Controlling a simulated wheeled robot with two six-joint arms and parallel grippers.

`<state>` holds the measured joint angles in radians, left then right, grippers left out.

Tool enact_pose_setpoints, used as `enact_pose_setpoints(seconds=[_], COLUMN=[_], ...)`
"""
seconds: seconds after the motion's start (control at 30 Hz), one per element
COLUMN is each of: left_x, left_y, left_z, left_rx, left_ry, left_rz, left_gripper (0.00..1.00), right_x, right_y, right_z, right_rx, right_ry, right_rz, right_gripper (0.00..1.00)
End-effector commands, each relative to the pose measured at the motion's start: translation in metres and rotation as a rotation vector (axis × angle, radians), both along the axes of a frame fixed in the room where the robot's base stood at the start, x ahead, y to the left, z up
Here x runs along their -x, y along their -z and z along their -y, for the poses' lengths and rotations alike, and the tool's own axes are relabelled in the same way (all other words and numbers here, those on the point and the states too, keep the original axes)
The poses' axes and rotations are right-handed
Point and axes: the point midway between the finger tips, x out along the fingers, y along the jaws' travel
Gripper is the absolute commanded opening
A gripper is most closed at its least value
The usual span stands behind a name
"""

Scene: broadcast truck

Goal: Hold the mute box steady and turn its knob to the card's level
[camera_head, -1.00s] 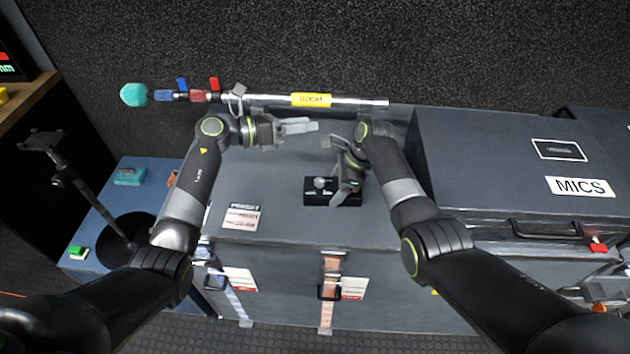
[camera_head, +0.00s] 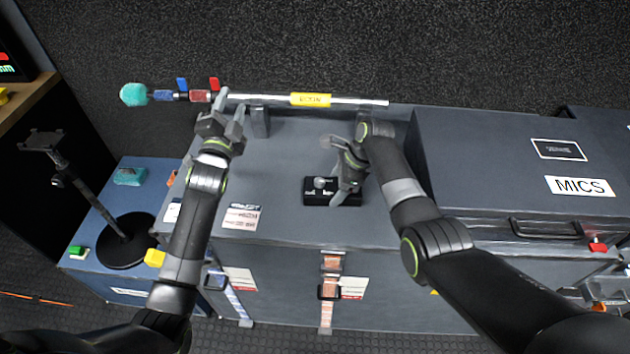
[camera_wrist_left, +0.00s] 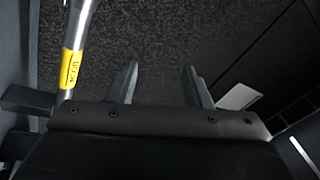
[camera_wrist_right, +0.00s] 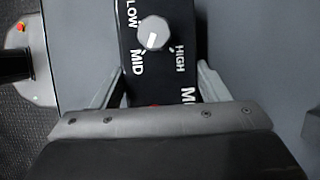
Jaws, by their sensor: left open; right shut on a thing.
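The black mute box (camera_head: 313,198) sits on the grey case top. In the right wrist view the mute box (camera_wrist_right: 130,85) lies between my right gripper's fingers, with LOW, MID and HIGH lettering. Its round grey knob (camera_wrist_right: 153,33) has a pale mark on the lower side, near the gap between MID and HIGH; I cannot tell its exact setting. My right gripper (camera_wrist_right: 160,70) is shut on the box. My left gripper (camera_head: 231,104) is open and empty, back left of the box near the boom pole. A printed card (camera_head: 241,217) lies left of the box; its text is too small to read.
The boom pole (camera_head: 350,101) with a yellow label lies along the back edge. A large MICS case (camera_head: 480,160) stands to the right. A stand with a round black base (camera_head: 125,245) is at the left. The case top between the card and pole is clear.

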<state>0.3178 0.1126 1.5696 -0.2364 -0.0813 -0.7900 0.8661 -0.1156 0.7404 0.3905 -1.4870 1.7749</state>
Motion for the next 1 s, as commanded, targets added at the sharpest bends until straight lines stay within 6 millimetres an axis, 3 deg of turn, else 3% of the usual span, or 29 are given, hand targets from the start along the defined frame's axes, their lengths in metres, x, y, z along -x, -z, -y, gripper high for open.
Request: enact_pose_setpoints(seconds=[0.27, 0.5, 0.8, 1.0], left_x=[0.025, 0.067, 0.125, 0.138], left_y=[0.067, 0.112, 0.127, 0.127], left_z=[0.008, 0.05, 0.103, 0.116], left_rx=[0.363, 0.626, 0.811, 0.845], left_ry=[0.063, 0.225, 0.464, 0.532], left_rz=[-0.347, -0.655, -0.928, -0.986], left_gripper=[0.45, 0.45, 0.45, 0.45], right_x=[0.0, 0.0, 0.0, 0.0], right_y=[0.0, 0.0, 0.0, 0.0], right_z=[0.0, 0.0, 0.0, 0.0], right_rx=[0.0, 0.0, 0.0, 0.0], right_ry=[0.0, 0.0, 0.0, 0.0], right_rz=[0.0, 0.001, 0.001, 0.0], right_gripper=[0.37, 0.37, 0.37, 0.37])
